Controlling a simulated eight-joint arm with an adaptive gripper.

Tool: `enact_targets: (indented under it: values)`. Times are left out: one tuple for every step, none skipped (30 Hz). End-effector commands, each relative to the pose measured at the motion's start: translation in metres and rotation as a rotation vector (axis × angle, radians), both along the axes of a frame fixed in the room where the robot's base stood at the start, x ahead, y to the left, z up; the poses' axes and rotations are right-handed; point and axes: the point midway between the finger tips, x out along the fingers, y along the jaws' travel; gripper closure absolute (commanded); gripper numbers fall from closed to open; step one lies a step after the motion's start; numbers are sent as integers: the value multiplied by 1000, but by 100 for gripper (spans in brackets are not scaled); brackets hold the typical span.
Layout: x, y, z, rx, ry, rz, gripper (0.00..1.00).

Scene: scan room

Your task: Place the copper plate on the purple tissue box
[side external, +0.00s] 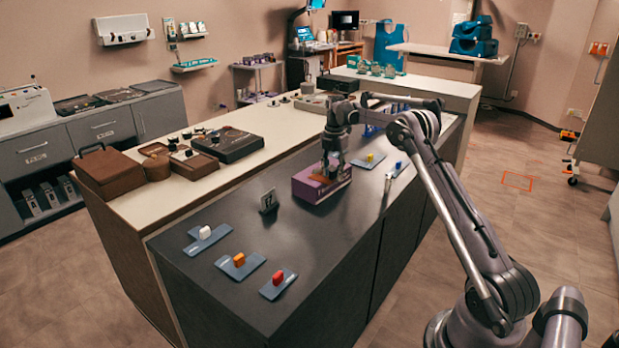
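The purple tissue box (313,191) stands on the dark counter near the middle of the side external view. My gripper (331,172) points down right at the top of the box and hides part of it. A small brownish patch shows at the gripper's fingertips, over the box top. It may be the copper plate, but it is too small to be sure. I cannot tell whether the fingers are open or shut, or whether they touch the patch.
On the dark counter (330,235) are a small sign numbered 17 (269,201) and blue plates with white (205,232), orange (239,259), red (278,278) and yellow (370,157) blocks. Brown cases (108,174) stand on the pale counter.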

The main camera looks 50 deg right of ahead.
Motion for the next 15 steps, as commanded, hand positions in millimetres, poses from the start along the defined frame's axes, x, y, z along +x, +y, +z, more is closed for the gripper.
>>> enact_targets:
  values:
    - [0,0,1,0,0,0,61]
    - [0,0,2,0,0,0,61]
    - [0,0,5,0,0,0,61]
    - [0,0,8,0,0,0,61]
    - [0,0,11,0,0,0,61]
    - [0,0,16,0,0,0,61]
    - [0,0,21,0,0,0,61]
    - [0,0,26,0,0,0,61]
    - [0,0,33,0,0,0,61]
    - [0,0,39,0,0,0,61]
    - [0,0,45,0,0,0,61]
    - [0,0,54,0,0,0,61]
    - [0,0,59,0,0,0,61]
    - [0,0,64,0,0,0,61]
    - [0,0,72,0,0,0,61]
